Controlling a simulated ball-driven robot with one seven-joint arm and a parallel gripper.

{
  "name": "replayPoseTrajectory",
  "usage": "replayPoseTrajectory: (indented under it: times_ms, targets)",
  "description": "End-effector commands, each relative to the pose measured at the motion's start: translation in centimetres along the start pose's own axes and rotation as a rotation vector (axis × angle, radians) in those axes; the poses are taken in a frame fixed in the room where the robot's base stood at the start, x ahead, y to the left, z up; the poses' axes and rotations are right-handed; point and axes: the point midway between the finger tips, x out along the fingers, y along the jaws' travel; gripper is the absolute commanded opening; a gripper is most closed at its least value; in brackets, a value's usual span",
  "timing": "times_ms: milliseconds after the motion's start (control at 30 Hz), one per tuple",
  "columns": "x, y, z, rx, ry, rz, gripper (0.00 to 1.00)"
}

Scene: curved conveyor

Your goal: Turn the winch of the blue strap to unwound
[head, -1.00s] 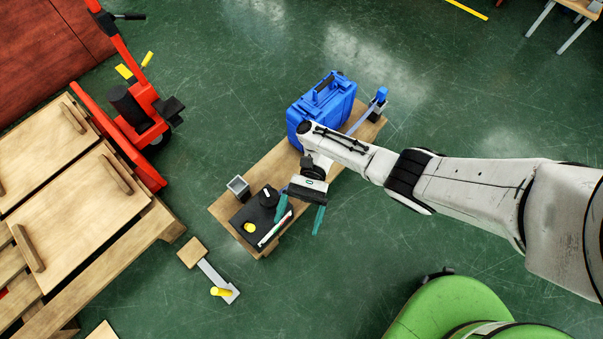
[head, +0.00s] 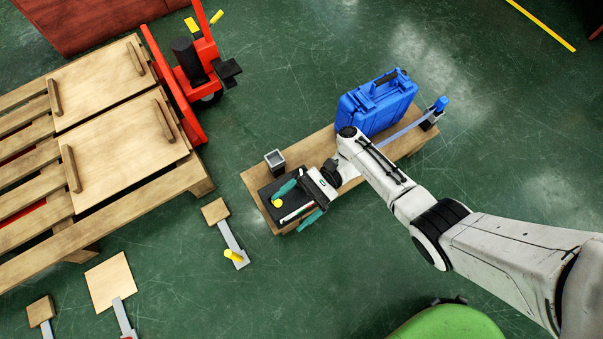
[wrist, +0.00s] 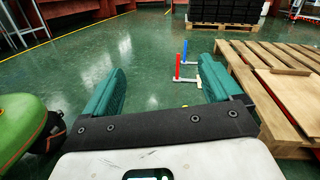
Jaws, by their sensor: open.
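The blue strap (head: 405,132) runs from beside the blue case (head: 375,106) to a dark fitting with a blue upright handle (head: 440,104) at the right end of the wooden bench. The fitting looks like its winch; how far it is wound is too small to tell. My gripper (head: 288,213) is open and empty, at the bench's left end over a black box (head: 275,184). Its teal fingers also show in the wrist view (wrist: 160,66), with floor between them. My arm passes near the case and hides part of the bench.
A small grey open container (head: 275,160) stands on the bench (head: 318,147). Pallets (head: 90,205) and a red pallet jack (head: 195,75) stand left. Blue (wrist: 185,50) and red (wrist: 178,68) uprights show in the wrist view.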

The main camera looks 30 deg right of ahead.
Motion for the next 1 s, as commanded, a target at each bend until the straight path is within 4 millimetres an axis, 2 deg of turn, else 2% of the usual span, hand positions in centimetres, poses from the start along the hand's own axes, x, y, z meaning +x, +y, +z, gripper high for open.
replayPoseTrajectory:
  times_ms: [33,100,167,267,367,500,700,867,1000]
  targets:
    - [1.4,-1.1,-1.3,-0.032,-0.011,-0.088,0.91]
    - [2.1,-2.7,-2.2,-0.064,-0.006,-0.220,0.91]
    - [2.1,-3.7,-3.0,-0.081,0.004,-0.338,0.91]
    - [0.9,-4.3,-4.6,-0.090,0.038,-0.538,0.91]
    - [-1.5,-3.6,-6.5,-0.078,0.093,-0.727,0.91]
    - [-5.7,-1.3,-8.9,-0.039,0.174,-0.947,0.91]
    - [-11.4,1.6,-11.1,0.069,0.163,-1.226,0.91]
    - [-12.8,2.0,-11.4,0.102,0.141,-1.298,0.91]
    - [-12.4,0.6,-11.7,0.102,0.139,-1.297,0.91]
